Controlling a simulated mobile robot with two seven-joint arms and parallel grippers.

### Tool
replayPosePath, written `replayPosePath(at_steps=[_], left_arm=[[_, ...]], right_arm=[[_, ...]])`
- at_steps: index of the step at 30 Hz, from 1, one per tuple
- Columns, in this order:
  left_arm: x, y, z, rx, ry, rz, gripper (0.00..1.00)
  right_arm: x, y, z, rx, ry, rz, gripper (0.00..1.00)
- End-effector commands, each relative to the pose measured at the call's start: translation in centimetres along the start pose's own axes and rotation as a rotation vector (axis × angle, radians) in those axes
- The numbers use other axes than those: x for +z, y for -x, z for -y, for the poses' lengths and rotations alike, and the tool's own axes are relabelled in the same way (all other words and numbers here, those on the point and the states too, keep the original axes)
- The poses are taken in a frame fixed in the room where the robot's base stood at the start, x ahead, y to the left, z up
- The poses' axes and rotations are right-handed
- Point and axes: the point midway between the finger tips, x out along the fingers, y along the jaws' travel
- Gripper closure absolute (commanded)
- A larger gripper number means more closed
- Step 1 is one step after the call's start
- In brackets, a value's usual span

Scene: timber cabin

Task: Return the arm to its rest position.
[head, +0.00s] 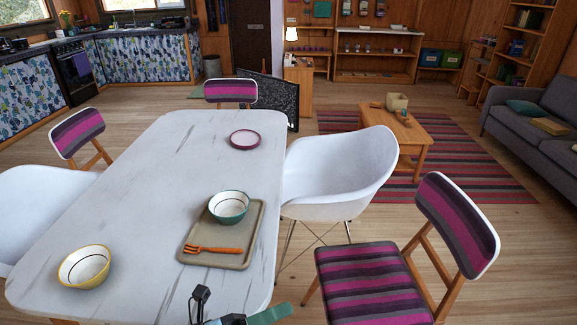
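Only a small part of my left gripper (238,318) shows at the bottom edge of the head view, in front of the near right edge of the white table (150,190). A black piece stands up at its left, and a green piece sticks out at its right. Its fingers are mostly cut off by the frame, so I cannot tell whether it is open or shut. My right gripper is out of view.
On the table are a yellow-rimmed bowl (84,267), a tray (225,255) bearing a green bowl (229,207) and an orange fork (213,249), and a magenta-rimmed dish (244,139). A white chair (345,170) and a striped chair (370,283) stand close on the right.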

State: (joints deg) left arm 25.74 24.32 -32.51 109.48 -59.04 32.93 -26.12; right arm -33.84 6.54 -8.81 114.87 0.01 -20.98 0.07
Motion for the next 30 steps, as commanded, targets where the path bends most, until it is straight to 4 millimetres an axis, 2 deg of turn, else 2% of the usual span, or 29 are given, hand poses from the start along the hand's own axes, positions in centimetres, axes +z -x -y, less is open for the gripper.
replayPosePath(at_steps=[2,6,11,14,17,21,25,27,30], left_arm=[[0.4,1.3,-0.1,0.004,0.197,0.152,0.74],[0.6,4.7,-2.0,0.026,0.538,0.416,0.74],[-1.1,10.1,-5.2,0.067,0.925,0.723,0.74],[-3.6,14.0,-7.2,0.099,1.162,0.919,0.74],[-7.2,18.2,-8.9,0.131,1.392,1.118,0.74],[-13.2,23.5,-10.0,0.173,1.672,1.378,0.74],[-17.7,26.7,-10.1,0.198,1.846,1.547,0.74],[-19.3,27.8,-9.9,0.207,1.901,1.604,0.74],[-20.6,28.5,-9.8,0.214,1.944,1.648,0.74]], right_arm=[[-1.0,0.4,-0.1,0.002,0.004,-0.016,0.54],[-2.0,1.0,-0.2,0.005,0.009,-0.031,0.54],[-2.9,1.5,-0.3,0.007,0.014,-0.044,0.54],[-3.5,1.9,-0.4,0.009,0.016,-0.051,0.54],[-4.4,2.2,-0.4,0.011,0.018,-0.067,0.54],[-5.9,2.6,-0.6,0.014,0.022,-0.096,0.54],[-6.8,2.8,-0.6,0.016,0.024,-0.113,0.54],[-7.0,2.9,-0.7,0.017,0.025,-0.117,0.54],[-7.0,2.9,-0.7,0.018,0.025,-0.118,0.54]])
